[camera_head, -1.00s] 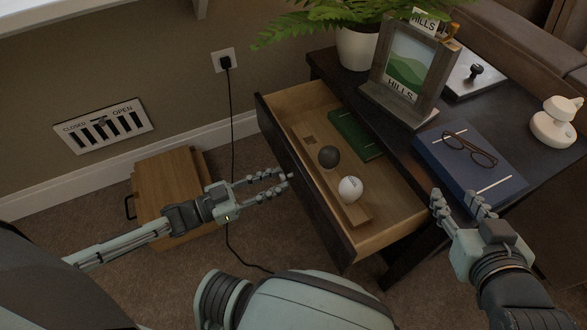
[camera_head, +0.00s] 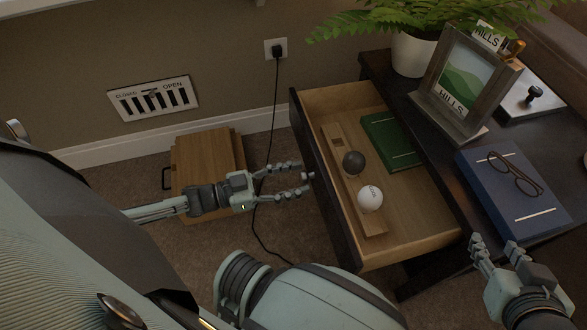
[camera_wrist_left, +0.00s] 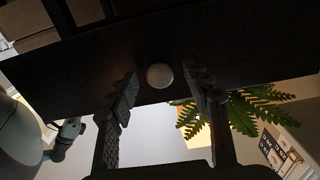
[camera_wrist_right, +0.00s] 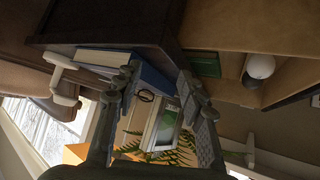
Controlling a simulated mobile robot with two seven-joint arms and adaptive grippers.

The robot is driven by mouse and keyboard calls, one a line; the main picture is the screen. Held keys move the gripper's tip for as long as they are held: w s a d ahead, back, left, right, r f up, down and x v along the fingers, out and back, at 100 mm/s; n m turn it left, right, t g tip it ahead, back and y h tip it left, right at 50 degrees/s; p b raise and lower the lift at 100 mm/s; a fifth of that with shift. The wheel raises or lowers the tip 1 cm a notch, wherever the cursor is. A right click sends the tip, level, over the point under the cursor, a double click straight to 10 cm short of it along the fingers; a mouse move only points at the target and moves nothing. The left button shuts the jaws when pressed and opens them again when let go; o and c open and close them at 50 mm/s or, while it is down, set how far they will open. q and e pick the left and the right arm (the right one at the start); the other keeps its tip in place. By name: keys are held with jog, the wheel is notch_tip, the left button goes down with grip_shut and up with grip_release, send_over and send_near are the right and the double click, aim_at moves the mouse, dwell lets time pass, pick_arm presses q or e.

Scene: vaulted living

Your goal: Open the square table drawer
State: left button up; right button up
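The drawer (camera_head: 435,239) of the dark square table (camera_head: 443,173) stands pulled well out, its pale wooden inside in full view. My left gripper (camera_head: 305,178) is at the outside of the drawer front (camera_head: 337,214). Its fingers are spread, and in the left wrist view a round pale knob (camera_wrist_left: 160,76) shows between the fingertips. I cannot tell whether the fingers touch the knob. My right gripper (camera_head: 494,243) is open and empty near the table's front right part, beside the blue book (camera_head: 505,202).
The drawer holds a dark ball (camera_head: 353,162), a white ball (camera_head: 370,198), a wooden divider strip (camera_head: 339,146) and a green book (camera_head: 391,139). Glasses (camera_head: 515,174), a picture frame (camera_head: 460,85) and a potted fern (camera_head: 411,55) are on top. A wooden box (camera_head: 208,158) and black cord (camera_head: 274,110) are left.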

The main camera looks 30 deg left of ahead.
pick_arm(q)
jog(key=shift+a, duration=0.1)
jog(key=v, duration=1.2)
dwell(0.4)
